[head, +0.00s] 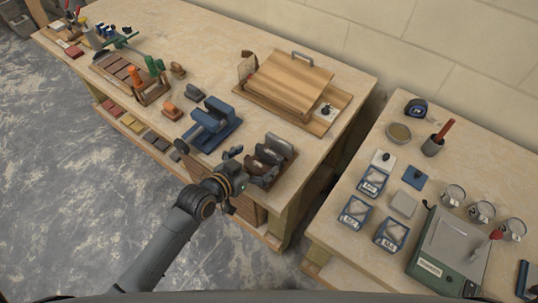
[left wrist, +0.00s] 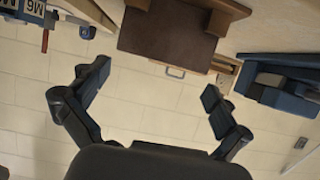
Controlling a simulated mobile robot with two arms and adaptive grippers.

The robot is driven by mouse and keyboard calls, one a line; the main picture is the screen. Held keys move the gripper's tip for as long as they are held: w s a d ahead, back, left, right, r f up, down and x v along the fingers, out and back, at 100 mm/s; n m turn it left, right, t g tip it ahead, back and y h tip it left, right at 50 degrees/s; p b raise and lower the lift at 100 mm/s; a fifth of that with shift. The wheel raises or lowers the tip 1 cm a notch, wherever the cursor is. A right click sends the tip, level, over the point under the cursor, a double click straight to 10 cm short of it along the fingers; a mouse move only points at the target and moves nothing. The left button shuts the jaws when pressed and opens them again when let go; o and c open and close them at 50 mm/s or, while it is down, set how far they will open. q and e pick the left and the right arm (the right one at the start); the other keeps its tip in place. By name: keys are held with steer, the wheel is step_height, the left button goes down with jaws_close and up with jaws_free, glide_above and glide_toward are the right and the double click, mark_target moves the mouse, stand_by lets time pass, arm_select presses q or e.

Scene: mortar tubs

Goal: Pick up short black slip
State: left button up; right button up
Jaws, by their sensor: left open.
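My left gripper (head: 238,180) is at the front edge of the long workbench, beside a holder with dark, curved pieces (head: 270,158). In the left wrist view its two fingers (left wrist: 155,92) are spread wide with nothing between them. A brown block-like piece (left wrist: 165,38) shows beyond the fingers there. I cannot tell for sure which piece is the short black slip. Several flat slips lie on the ledge below the bench front, among them red, yellow (head: 128,119) and dark grey ones (head: 160,143). My right gripper is not in view.
A blue vise (head: 210,124) stands left of the holder; blue parts also show in the left wrist view (left wrist: 285,85). A wooden board box (head: 290,82) stands behind. The right table holds labelled blue trays (head: 354,211), glass jars (head: 453,195) and a green machine (head: 445,255). A gap separates the tables.

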mark_target(270, 150)
arm_select(q)
steer(key=x, duration=0.3)
steer(key=shift+w+d+p, duration=0.15)
steer(key=shift+d+p, duration=0.15)
steer(key=shift+p, duration=0.1)
steer(key=shift+w+d+f, duration=0.2)
steer(key=shift+w+f, duration=0.1)
steer(key=shift+c, duration=0.8)
steer(key=c, duration=0.9)
steer(key=shift+c, duration=0.2)
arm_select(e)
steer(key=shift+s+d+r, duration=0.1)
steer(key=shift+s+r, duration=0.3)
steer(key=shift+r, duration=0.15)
arm_select(q)
steer(key=shift+r, duration=0.2)
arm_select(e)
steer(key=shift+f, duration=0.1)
